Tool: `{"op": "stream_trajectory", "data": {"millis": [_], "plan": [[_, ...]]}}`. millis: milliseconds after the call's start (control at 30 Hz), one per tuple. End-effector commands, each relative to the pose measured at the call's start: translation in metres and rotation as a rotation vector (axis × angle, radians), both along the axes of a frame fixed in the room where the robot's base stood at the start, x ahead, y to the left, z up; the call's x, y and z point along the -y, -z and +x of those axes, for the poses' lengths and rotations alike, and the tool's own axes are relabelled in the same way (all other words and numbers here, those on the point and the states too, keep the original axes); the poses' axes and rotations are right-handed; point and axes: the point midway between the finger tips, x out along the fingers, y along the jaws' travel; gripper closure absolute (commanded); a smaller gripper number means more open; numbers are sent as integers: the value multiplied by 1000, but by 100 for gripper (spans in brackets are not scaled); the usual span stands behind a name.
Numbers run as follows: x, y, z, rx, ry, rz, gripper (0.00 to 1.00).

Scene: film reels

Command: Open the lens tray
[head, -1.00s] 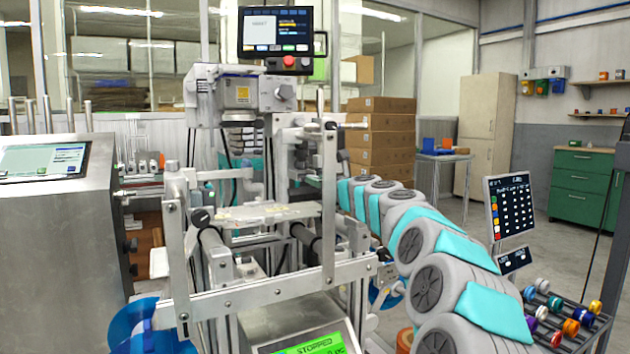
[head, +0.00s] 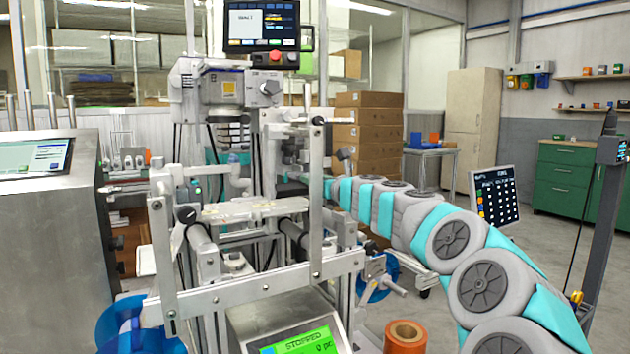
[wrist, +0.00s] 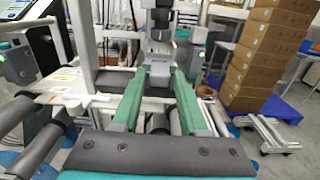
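I cannot pick out a lens tray for certain in either view. The grey labelling machine (head: 240,285) stands in the middle of the head view, with a pale flat plate (head: 240,210) across its frame. My arm reaches in from the lower right, and its end goes behind the machine's upright post, so the gripper is mostly hidden there. In the wrist view my gripper (wrist: 160,76) has two green fingers spread apart with nothing seen between their tips. A grey upright part of the machine (wrist: 158,55) lies beyond the fingertips. I cannot tell whether they touch it.
A steel cabinet with a screen (head: 55,240) stands close at the left. Stacked brown boxes (head: 368,135) are behind the machine, also at the right of the wrist view (wrist: 262,50). An orange roll (head: 405,335) is at the front. Open floor lies to the right.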

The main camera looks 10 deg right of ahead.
Motion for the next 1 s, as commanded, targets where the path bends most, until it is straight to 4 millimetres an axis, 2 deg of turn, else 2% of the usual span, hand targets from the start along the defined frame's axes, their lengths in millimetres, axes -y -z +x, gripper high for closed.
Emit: {"op": "stream_trajectory", "data": {"millis": [33, 167, 567, 767, 1000], "plan": [[0, 0, 0, 0, 0, 0, 50], [0, 0, 0, 0, 0, 0, 38], [1, 0, -4, 0, 0, 1, 38], [8, -2, -19, 3, 3, 2, 38], [17, -1, -49, 2, 1, 2, 38]]}}
